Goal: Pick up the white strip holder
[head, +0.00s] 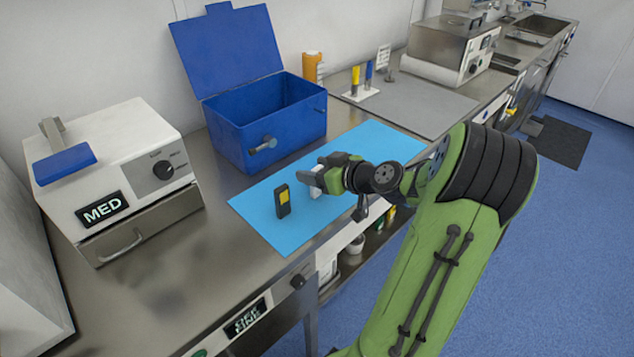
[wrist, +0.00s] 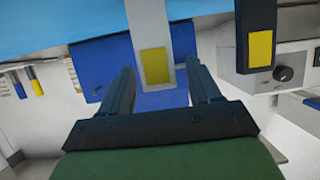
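The white strip holder (wrist: 152,25), with a yellow square on its face, stands upright on the blue mat (head: 270,230). In the wrist view it lies in line with the space between the fingers of my gripper (wrist: 160,75). The fingers are open, with a gap showing on each side of the holder's end; I cannot tell how deep it sits between them. In the head view my gripper (head: 318,178) hides most of the holder, and only a small white part (head: 315,192) shows below it.
A dark holder with a yellow label (head: 283,203) stands close by on the mat; it also shows in the wrist view (wrist: 257,20). A blue open-lidded box (head: 265,125) stands behind. A white MED device (head: 120,150) is at left. The mat's front left is clear.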

